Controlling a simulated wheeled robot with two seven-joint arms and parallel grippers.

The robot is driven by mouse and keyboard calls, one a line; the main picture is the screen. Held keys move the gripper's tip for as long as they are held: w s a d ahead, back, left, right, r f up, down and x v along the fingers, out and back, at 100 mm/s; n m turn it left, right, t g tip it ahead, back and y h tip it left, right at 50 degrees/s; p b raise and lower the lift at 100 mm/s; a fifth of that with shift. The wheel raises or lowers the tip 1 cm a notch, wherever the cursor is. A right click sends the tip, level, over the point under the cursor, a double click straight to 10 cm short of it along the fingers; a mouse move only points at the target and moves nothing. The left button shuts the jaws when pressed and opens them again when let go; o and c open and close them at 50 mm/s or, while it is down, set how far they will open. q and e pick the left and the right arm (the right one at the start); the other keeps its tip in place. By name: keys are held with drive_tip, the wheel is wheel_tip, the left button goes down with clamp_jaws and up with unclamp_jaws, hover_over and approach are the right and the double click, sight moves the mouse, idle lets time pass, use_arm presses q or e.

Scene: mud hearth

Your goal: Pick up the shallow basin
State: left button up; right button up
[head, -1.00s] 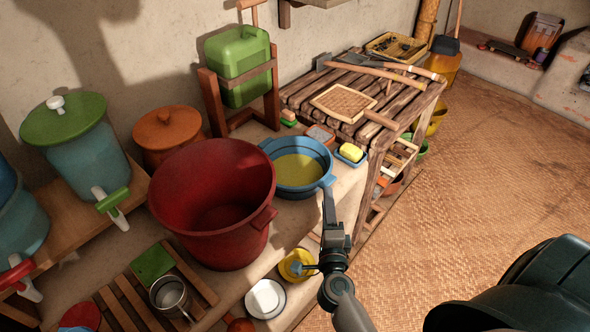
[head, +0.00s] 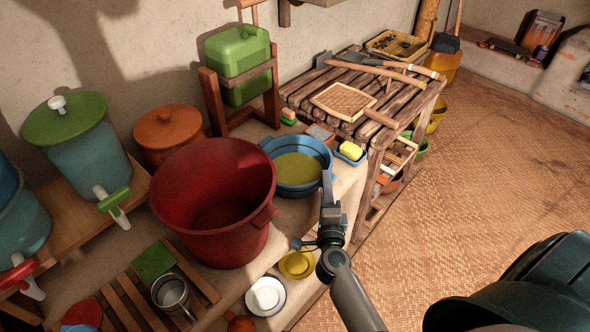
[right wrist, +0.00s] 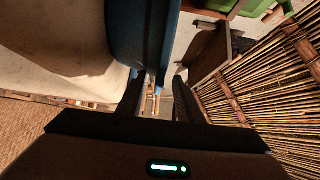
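The shallow basin (head: 294,176) is blue with a yellow inside. It sits on the pale ledge (head: 345,190), just right of the big red tub. My right gripper (head: 327,183) points at its near right rim, in front of the side handle. In the right wrist view the blue basin wall (right wrist: 145,40) comes down between and beside the fingers. My right gripper there (right wrist: 158,97) has its two dark fingers apart. I cannot tell whether they touch the basin. My left gripper is not in view.
The red tub (head: 215,205) stands close on the basin's left. A small blue dish with yellow soap (head: 351,151) and a wooden slatted table (head: 300,92) are close on its right and behind. A yellow cup (head: 297,264) and white bowl (head: 265,296) stand in front.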

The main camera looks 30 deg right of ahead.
drive_tip(key=shift+w, duration=0.15)
idle(0.3)
clamp_jaws()
idle(1.1)
